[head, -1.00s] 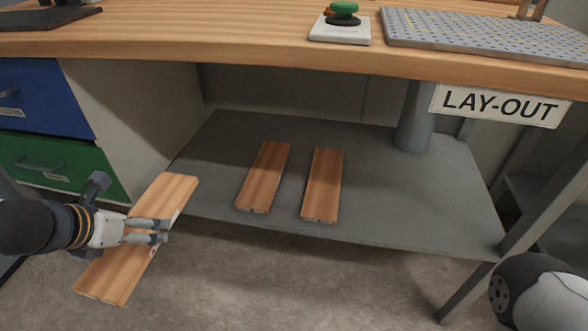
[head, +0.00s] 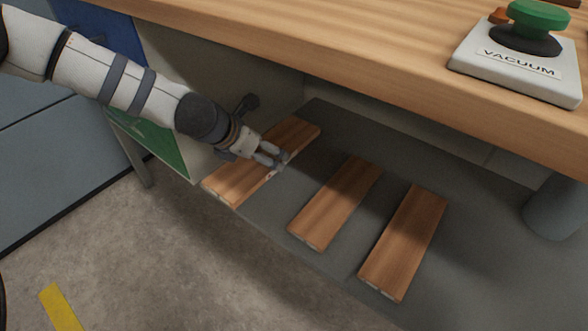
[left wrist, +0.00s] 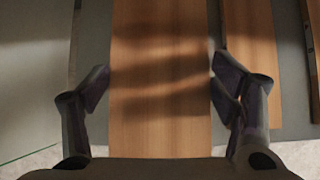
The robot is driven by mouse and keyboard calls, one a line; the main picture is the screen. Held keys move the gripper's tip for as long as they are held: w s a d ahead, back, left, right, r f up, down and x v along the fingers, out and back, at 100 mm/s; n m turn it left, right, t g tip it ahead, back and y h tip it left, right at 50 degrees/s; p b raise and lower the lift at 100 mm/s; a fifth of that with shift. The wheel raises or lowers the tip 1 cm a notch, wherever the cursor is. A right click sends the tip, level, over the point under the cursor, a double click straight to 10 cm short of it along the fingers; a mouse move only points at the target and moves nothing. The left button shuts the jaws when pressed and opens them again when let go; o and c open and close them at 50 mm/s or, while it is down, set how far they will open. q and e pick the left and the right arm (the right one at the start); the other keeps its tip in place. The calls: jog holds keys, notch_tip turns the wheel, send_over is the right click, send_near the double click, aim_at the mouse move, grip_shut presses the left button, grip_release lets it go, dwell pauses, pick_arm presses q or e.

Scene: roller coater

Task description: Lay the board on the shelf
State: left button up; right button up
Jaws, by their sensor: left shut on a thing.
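The wooden board (head: 297,132) in my left gripper (head: 272,157) is at the left end of the grey shelf (head: 290,235) under the bench. In the left wrist view the two fingers sit on either side of this board (left wrist: 160,120), shut on its long edges. It looks flat and roughly parallel to the other boards. Its near end is around the shelf's front edge. I cannot tell whether it touches the shelf. My right gripper is out of view.
Two similar boards, a middle one (head: 337,203) and a right one (head: 404,243), lie on the shelf with gaps between them. A grey post (head: 555,208) rises at right.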

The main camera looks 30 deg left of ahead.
pick_arm(q)
jog(key=b+x, duration=0.1)
jog(key=x, duration=0.2)
jog(key=a+b+x, duration=0.1)
jog(key=x, duration=0.2)
jog(key=w+b+x, duration=0.1)
jog(key=x, duration=0.3)
jog(key=shift+a+r, duration=0.25)
jog(key=shift+r, duration=0.2)
jog(key=f+b, duration=0.2)
jog(key=f, duration=0.1)
jog(key=shift+w+f, duration=0.2)
jog(key=shift+f, duration=0.1)
jog(key=shift+r, duration=0.25)
jog(key=shift+f, duration=0.15)
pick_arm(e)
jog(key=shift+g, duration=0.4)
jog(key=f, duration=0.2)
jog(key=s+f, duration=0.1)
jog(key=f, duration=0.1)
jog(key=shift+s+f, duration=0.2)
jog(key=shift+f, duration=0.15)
pick_arm(q)
jog(key=o, duration=1.5)
jog(key=shift+c, duration=0.2)
